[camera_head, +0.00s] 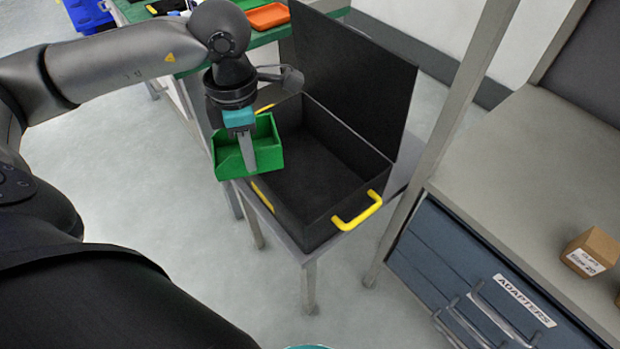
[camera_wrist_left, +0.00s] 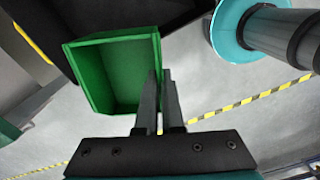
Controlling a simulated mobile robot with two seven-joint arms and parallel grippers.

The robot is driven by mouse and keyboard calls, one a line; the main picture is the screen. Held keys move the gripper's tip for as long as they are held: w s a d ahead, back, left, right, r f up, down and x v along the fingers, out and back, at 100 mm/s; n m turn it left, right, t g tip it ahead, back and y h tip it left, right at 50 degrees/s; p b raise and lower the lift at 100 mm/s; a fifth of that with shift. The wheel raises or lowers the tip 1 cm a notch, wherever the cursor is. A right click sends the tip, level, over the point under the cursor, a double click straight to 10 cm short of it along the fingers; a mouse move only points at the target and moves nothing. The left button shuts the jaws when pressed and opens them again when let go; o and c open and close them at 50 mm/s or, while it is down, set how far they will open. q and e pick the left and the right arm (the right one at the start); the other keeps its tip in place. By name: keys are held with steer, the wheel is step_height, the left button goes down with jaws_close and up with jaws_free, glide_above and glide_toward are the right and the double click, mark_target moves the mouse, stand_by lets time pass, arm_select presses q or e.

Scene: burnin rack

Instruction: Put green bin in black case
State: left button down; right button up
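The green bin (camera_head: 226,162) is an open-topped box, held upright at the left side of the black case (camera_head: 322,210). It overlaps the case's left wall in the head view; its exact height above the rim is hard to tell. My left gripper (camera_head: 249,160) points down with its fingers closed on one wall of the bin. The left wrist view shows the two fingers (camera_wrist_left: 161,100) pinching the bin's right wall, and the bin (camera_wrist_left: 90,80) is empty. The case has its lid (camera_head: 350,75) raised at the back, yellow handles and an empty interior. My right gripper is not visible.
The case stands on a small grey table (camera_head: 400,178). A grey upright post (camera_head: 445,125) stands close to its right. A workbench with blue drawers (camera_head: 490,290) and a cardboard box (camera_head: 592,250) is at the right. A green-topped table with an orange tray (camera_head: 268,16) is behind.

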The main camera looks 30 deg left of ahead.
arm_select(q)
steer(key=w+d+b, duration=0.2)
steer(key=w+d, duration=0.3)
steer(key=w, duration=0.7)
step_height(320, 180, down, 14)
steer(key=b, duration=0.5)
steer(key=shift+w+f, duration=0.1)
steer(key=shift+f+b, duration=0.85)
steer(key=shift+f, duration=1.05)
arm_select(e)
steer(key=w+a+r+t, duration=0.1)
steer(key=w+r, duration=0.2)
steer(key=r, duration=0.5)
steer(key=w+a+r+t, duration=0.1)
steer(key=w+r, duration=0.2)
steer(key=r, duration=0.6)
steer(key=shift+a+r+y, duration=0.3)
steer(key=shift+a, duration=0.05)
arm_select(q)
steer(key=shift+f, duration=0.1)
steer(key=c, duration=1.5)
jaws_free()
steer(key=o, duration=0.4)
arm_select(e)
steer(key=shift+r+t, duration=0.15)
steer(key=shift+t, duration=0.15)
arm_select(q)
steer(key=shift+o, duration=0.2)
